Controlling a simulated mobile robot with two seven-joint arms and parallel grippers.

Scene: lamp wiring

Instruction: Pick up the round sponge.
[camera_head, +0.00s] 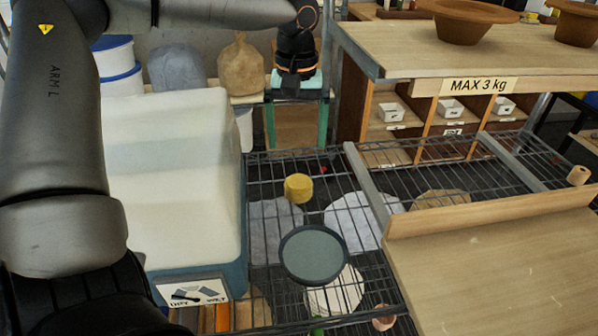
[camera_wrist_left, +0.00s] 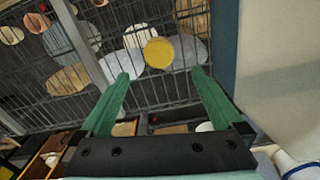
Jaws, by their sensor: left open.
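The round sponge (camera_head: 298,188) is a short yellow cylinder on the dark wire rack (camera_head: 262,172), just right of the big white block. It also shows in the left wrist view (camera_wrist_left: 159,53), as a yellow disc just beyond the fingertips and between their lines. My left gripper (camera_head: 298,146) points down with its two green fingers spread wide. It is open and empty, above and behind the sponge in the head view, apart from it. The fingers also show in the left wrist view (camera_wrist_left: 161,73). My right gripper is not in view.
A large white block on a blue base (camera_head: 165,150) stands left of the sponge. A dark round dish (camera_head: 314,255) is in front of it. A wooden board with a raised edge (camera_head: 490,212) lies to the right. A wooden shelf unit (camera_head: 440,50) stands behind.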

